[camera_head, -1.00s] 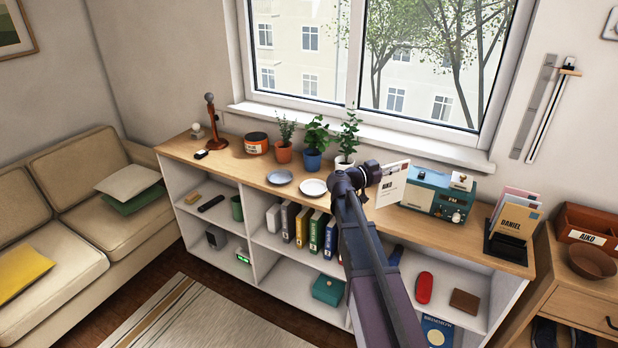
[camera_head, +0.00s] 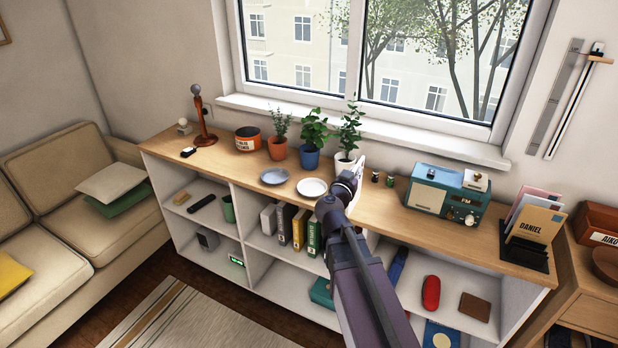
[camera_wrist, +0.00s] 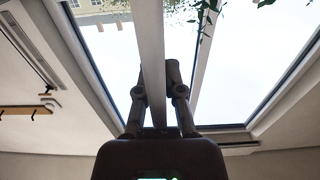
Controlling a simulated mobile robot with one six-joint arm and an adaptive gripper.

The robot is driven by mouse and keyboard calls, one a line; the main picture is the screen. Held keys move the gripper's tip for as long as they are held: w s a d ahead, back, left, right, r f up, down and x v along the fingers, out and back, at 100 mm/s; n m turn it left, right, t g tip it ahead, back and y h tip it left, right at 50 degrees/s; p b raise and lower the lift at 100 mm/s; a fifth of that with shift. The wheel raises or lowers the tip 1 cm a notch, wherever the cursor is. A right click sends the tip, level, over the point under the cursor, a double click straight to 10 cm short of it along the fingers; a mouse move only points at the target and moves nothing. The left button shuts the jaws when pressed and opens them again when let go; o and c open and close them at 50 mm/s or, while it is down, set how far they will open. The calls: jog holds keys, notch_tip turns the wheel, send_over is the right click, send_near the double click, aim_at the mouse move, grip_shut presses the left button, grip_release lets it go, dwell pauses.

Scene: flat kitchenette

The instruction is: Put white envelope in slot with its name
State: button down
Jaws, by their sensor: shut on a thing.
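My gripper (camera_head: 350,178) is shut on the white envelope (camera_head: 360,168), above the sideboard top near the potted plants. The envelope is nearly edge-on, so no writing on it shows. In the wrist view the envelope is a thin pale upright strip (camera_wrist: 152,50) between the fingers of my gripper (camera_wrist: 158,88). A dark letter holder (camera_head: 526,256) stands at the sideboard's right end with several envelopes in it; the front tan one (camera_head: 537,225) reads "DANIEL". A reddish-brown wooden box (camera_head: 596,222) further right has a label reading "AIKO". Its inside is mostly out of view.
A teal radio (camera_head: 448,194) stands on the sideboard (camera_head: 400,218) between my gripper and the letter holder. Two plates (camera_head: 312,187), potted plants (camera_head: 312,140) and small dark jars (camera_head: 376,177) are near my gripper. A brown bowl (camera_head: 606,266) sits before the box.

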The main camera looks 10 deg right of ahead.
jog(key=w+d+f+b, duration=0.1)
jog(key=w+d, duration=0.3)
jog(key=w, duration=1)
jog(key=shift+f, duration=0.2)
jog(key=shift+w, duration=0.15)
jog(key=shift+w+d+f+b, duration=0.1)
jog(key=shift+w+f+b, duration=0.2)
jog(key=shift+f+b, duration=0.7)
jog(key=shift+w+d+f+b, duration=0.1)
jog(key=shift+w+f+b, duration=0.15)
jog(key=shift+f+b, duration=0.7)
jog(key=c, duration=0.8)
grip_release()
jog(key=shift+o, duration=0.2)
